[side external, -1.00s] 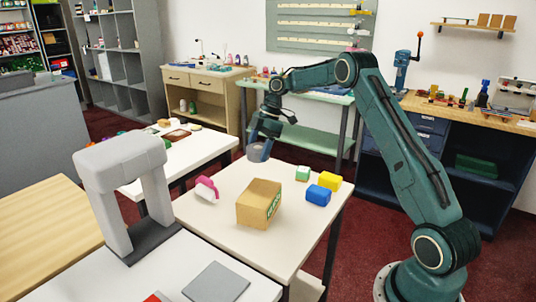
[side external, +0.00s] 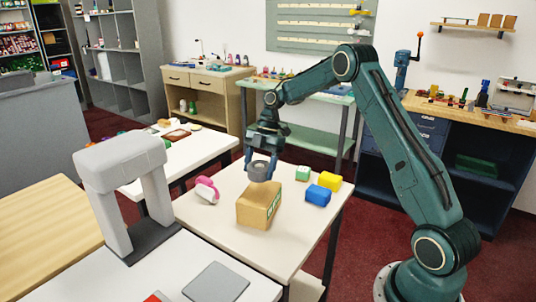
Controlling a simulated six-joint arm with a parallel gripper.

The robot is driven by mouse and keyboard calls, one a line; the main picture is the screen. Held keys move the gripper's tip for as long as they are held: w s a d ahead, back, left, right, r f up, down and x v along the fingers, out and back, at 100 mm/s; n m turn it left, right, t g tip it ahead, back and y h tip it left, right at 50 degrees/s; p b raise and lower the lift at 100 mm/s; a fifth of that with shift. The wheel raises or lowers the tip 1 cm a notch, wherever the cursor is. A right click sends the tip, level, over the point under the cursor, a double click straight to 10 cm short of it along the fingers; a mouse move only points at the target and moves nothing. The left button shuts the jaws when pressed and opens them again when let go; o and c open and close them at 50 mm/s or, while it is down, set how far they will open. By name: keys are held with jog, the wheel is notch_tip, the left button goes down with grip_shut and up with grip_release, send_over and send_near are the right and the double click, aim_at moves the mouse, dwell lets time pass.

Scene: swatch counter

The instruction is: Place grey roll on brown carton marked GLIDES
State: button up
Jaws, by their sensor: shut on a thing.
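The grey roll (side external: 258,171) is held in my gripper (side external: 262,165), which is shut on it. The brown carton (side external: 252,207) with a green label on its right face stands upright on the white table. The roll is over the carton's back edge, close to its top. I cannot tell whether the roll touches the carton. The label is too small to read.
On the same table (side external: 225,234), a pink roll (side external: 207,190) lies left of the carton. A grey arch-shaped stand (side external: 122,160) is at the left.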

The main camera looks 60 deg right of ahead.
aim_at(260, 192)
jog(key=shift+f, duration=2.75)
jog(key=o, duration=1)
jog(key=shift+f, duration=0.1)
jog(key=shift+v, duration=6.1)
jog(key=shift+a, duration=0.15)
